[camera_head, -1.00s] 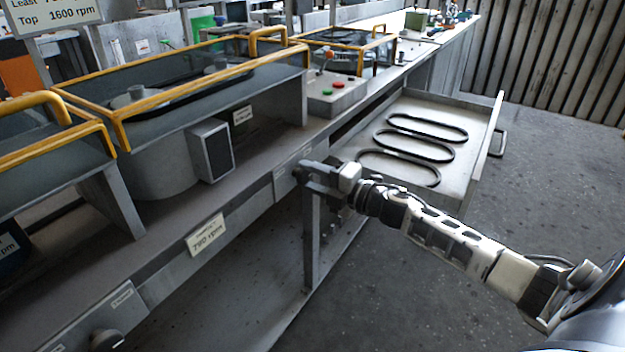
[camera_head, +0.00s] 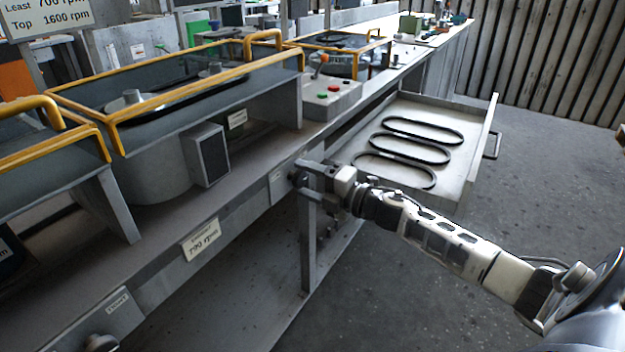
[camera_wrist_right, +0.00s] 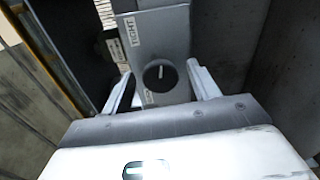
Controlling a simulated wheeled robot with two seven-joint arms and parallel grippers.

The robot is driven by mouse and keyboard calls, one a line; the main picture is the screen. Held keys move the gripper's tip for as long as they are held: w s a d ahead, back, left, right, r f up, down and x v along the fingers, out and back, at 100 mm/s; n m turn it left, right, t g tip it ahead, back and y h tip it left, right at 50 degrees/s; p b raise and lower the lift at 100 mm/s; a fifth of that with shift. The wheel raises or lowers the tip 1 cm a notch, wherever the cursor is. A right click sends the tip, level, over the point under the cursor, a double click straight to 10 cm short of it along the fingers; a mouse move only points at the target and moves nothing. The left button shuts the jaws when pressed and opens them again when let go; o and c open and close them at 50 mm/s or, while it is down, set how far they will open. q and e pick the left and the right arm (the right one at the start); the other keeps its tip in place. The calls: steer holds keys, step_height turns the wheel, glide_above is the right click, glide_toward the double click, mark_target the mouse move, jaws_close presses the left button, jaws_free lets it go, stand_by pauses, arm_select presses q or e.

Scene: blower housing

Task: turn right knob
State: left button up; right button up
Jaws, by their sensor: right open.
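The right knob (camera_wrist_right: 160,75) is a dark round knob with a white mark, on a grey plate labelled TIGHT in the right wrist view. In the head view the knob (camera_head: 298,178) is small and partly covered by my gripper at the bench's front rail. My right gripper (camera_wrist_right: 163,86) is open, with one finger on each side of the knob in the wrist view. In the head view the gripper (camera_head: 304,173) is at the rail; I cannot tell whether the fingers touch the knob. My left gripper is not in view.
Another knob (camera_head: 103,343) is on the rail at lower left. A plate reading 790 rpm (camera_head: 201,239) hangs between the knobs. An open drawer (camera_head: 470,165) holding several black belts (camera_head: 410,148) juts out behind my right arm. Yellow-framed guards (camera_head: 180,92) stand on the bench.

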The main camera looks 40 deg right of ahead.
steer(key=v, duration=1.6)
steer(key=shift+a, duration=0.1)
